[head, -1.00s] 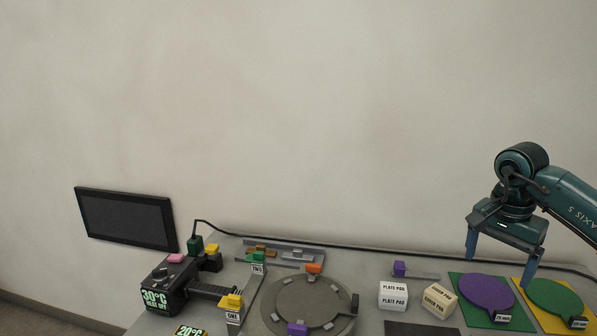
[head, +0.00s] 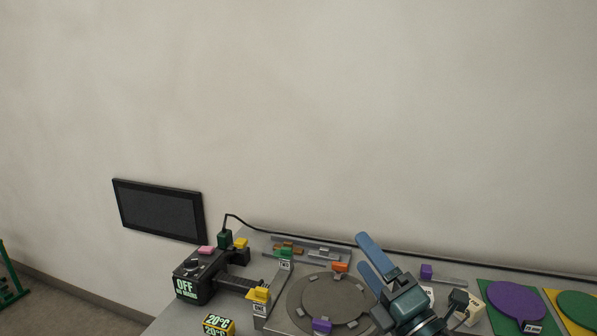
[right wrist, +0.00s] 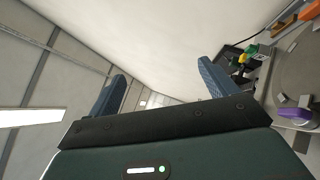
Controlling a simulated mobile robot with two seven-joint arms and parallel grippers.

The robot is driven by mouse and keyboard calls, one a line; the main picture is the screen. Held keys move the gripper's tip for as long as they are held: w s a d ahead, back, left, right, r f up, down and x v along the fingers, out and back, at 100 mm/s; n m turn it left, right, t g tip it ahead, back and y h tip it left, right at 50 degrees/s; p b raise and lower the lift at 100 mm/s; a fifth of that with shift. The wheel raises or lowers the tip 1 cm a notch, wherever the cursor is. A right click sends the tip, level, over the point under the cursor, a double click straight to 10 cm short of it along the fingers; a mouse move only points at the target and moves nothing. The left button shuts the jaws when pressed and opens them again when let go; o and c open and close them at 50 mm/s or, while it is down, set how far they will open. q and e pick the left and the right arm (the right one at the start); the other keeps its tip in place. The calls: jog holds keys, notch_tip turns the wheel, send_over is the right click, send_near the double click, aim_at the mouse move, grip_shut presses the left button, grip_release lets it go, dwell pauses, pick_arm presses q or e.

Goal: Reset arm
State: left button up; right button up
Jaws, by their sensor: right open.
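My right gripper (head: 360,250) is raised in front of the right side of the round grey plate (head: 300,292), with its two blue fingers pointing up and to the left. It is open and nothing shows between the fingers. In the right wrist view the gripper (right wrist: 162,82) has its fingers spread wide against wall and ceiling. The gripper and wrist hide part of the round plate and most of the white pad block (head: 428,292). My left gripper is not in view.
A black heater box (head: 194,290) reading OFF and a yellow-black 20°C block (head: 218,326) are at the bench's left. A dark screen (head: 158,210) hangs on the wall. Purple (head: 515,298) and green (head: 580,306) discs lie at right. Space above the bench is clear.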

jog(key=s+d+f+m+g+h, duration=0.35)
jog(key=d+f+m+h, duration=0.2)
jog(key=f+m, duration=0.4)
jog(key=s+d+f+m+g+h, duration=0.35)
jog(key=s+f+m+h, duration=0.2)
jog(key=f+m, duration=0.35)
jog(key=s+f+m+g, duration=0.4)
jog(key=s, duration=0.4)
jog(key=s+f+m+g, duration=0.4)
jog(key=s+g, duration=0.1)
jog(key=s, duration=0.4)
pick_arm(q)
jog(key=b, duration=0.2)
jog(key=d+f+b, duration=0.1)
jog(key=b, duration=0.2)
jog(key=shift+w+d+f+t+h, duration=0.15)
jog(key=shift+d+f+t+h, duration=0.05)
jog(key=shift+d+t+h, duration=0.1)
pick_arm(e)
jog(key=w+a+f+t+y, duration=0.2)
jog(key=w+a+f+t, duration=0.1)
jog(key=f, duration=0.3)
jog(key=w+a+f+n+t+y, duration=0.1)
jog(key=w+a+f+t, duration=0.2)
jog(key=f, duration=0.3)
jog(key=shift+f+t+y, duration=0.15)
jog(key=shift+t+y, duration=0.25)
jog(key=shift+t, duration=0.2)
jog(key=shift+w, duration=0.1)
